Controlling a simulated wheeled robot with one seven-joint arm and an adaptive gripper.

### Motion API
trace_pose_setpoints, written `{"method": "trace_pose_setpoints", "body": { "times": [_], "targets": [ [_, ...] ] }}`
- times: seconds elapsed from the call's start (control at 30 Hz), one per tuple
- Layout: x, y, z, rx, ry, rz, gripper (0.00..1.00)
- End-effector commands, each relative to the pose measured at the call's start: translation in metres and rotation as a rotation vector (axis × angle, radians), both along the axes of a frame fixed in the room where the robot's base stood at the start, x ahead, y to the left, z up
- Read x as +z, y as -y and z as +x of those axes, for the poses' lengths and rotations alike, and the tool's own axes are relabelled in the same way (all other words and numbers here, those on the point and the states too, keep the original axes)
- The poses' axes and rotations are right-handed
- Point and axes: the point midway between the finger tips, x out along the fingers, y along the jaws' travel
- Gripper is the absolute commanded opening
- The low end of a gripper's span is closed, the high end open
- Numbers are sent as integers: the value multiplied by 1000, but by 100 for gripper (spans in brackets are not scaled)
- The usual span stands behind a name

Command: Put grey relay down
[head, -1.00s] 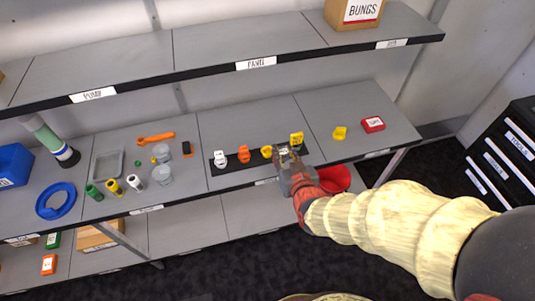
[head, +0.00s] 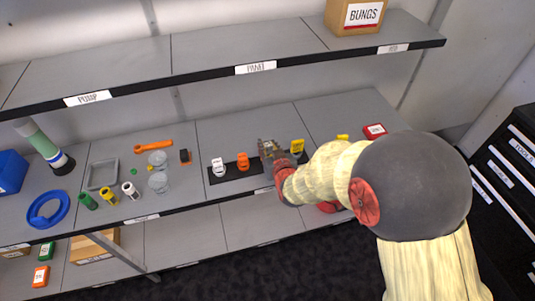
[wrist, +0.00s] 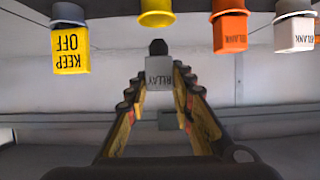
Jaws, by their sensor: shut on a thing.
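The grey relay (wrist: 159,75) is a small light block with dark lettering that reads upside down in the wrist view, with a black knob at its end. My gripper (wrist: 160,92) is shut on it, one finger on each side. In the head view my gripper (head: 266,147) is over the black strip (head: 226,176), between the orange piece and the yellow "KEEP OFF" piece. The relay is hard to make out there. I cannot tell whether it touches anything.
The strip bears a white piece (head: 219,167), an orange piece (head: 243,160) and the yellow "KEEP OFF" piece (head: 297,146). Another yellow piece (wrist: 156,12) shows in the wrist view. A red box (head: 375,130) stands right. The upper shelf (head: 120,72) overhangs behind.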

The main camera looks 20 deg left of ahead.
Motion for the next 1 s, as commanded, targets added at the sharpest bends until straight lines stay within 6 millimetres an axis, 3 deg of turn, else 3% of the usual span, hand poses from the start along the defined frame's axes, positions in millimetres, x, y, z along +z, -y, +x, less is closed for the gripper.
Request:
{"method": "trace_pose_setpoints", "body": {
  "times": [0.17, 0.4, 0.6, 0.63, 1.0],
  "targets": [
    [-8, -3, 6, 0, 1, 1, 0],
    [-39, -4, 7, 0, 0, 0, 0],
    [-39, -4, 7, 0, 1, 1, 0],
    [-39, -4, 7, 0, 1, 1, 24],
    [-39, -4, 7, 0, 1, 1, 42]
  ]
}}
